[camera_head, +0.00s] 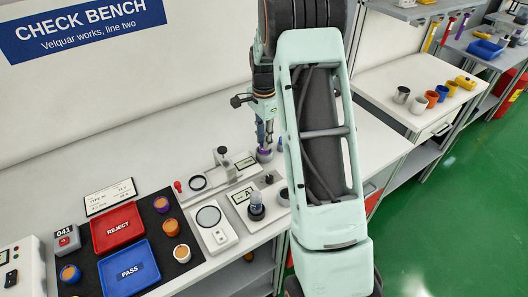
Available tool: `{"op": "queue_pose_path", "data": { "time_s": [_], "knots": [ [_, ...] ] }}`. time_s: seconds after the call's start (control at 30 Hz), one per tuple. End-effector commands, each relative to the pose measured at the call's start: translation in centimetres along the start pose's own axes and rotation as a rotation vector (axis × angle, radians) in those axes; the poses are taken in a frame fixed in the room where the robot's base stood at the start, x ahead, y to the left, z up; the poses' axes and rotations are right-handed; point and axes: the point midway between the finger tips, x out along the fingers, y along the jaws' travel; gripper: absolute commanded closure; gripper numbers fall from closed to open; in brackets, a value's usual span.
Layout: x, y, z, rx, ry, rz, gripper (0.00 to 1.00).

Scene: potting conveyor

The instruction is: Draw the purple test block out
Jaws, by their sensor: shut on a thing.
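The purple test block (262,151) shows as a small purple patch at the tips of my gripper (265,141). My gripper points down over the white bench and is shut on the block. Just under it is a small grey round piece; I cannot tell whether the block is still seated in it or clear of it. My own arm covers the bench just to the right.
A red REJECT tray (118,228) and a blue PASS tray (130,268) lie on a dark mat at the left, with several cups around them. Cups stand on the right bench.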

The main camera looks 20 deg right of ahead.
Motion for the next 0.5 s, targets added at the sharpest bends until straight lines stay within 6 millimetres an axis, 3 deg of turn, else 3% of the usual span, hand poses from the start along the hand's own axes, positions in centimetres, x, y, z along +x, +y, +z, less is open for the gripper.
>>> {"op": "queue_pose_path", "data": {
  "time_s": [0.5],
  "knots": [
    [-0.60, -0.02, -0.01, 0.000, 0.000, -0.001, 1.00]
  ]
}}
